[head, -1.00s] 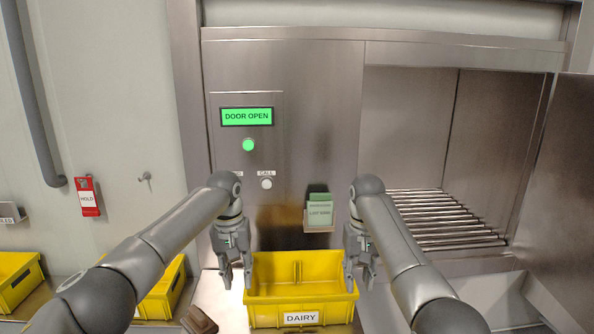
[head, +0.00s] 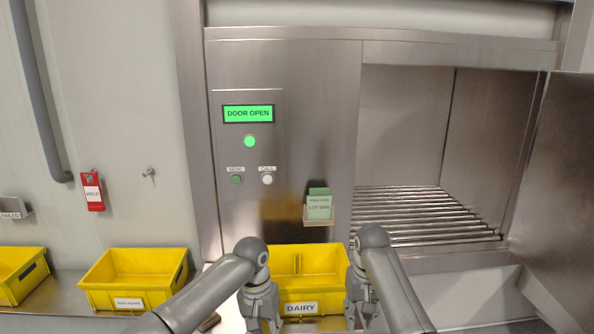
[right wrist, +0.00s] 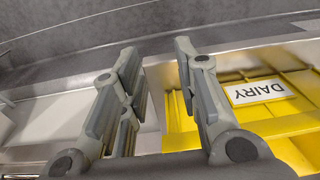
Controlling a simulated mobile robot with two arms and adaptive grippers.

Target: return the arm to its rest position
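My right gripper (head: 361,312) is low in the head view, at the right side of the yellow DAIRY bin (head: 318,262). My left gripper (head: 262,315) is at the bin's front left corner in the head view. Its fingers look apart and empty, with the tips close to the bottom edge of the picture. Whether either gripper touches the bin I cannot tell.
A steel panel has a green DOOR OPEN display (head: 248,113) and SEND and CALL buttons. A card holder (head: 318,222) sticks out below. The tunnel with rollers (head: 420,215) stands open at right, its door (head: 560,190) swung outward. Another yellow bin (head: 135,262) is at left.

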